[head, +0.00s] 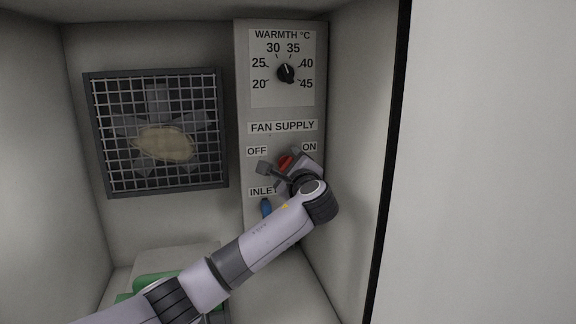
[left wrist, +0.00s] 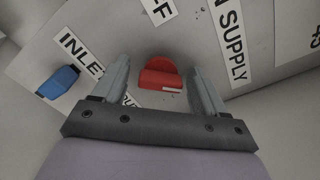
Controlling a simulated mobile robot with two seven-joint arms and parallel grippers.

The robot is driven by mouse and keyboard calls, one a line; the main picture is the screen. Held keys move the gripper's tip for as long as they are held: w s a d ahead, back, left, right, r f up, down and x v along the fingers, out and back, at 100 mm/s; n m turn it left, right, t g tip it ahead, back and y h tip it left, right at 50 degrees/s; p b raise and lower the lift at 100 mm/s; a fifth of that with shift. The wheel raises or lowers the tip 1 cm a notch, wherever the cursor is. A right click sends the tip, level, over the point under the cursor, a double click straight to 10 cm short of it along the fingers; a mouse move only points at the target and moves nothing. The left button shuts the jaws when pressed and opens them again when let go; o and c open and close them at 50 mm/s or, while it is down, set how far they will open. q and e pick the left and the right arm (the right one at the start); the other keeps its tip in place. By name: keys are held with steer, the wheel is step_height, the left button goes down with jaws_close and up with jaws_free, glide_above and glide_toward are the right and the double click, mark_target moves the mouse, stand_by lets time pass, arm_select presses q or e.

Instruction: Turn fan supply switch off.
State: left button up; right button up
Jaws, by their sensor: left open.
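The fan supply switch (head: 286,161) is a red rotary knob on the grey panel (head: 243,110), between the OFF label (head: 257,151) and the ON label (head: 309,147). My left gripper (head: 277,173) is at the switch and partly covers it in the head view. In the left wrist view the red switch (left wrist: 160,78) lies between the two spread fingers of my left gripper (left wrist: 157,85), with a gap on each side. The gripper is open and empty. My right gripper is not in view.
A black warmth dial (head: 286,73) is above the switch. A blue inlet knob (head: 266,207) is just below, close to my left arm. A caged fan (head: 155,130) is at the left. A green object (head: 155,279) sits low in the enclosure, and a side wall (head: 360,120) is close at the right.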

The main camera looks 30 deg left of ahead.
arm_select(q)
steer(key=c, duration=1.1)
steer(key=shift+o, duration=0.2)
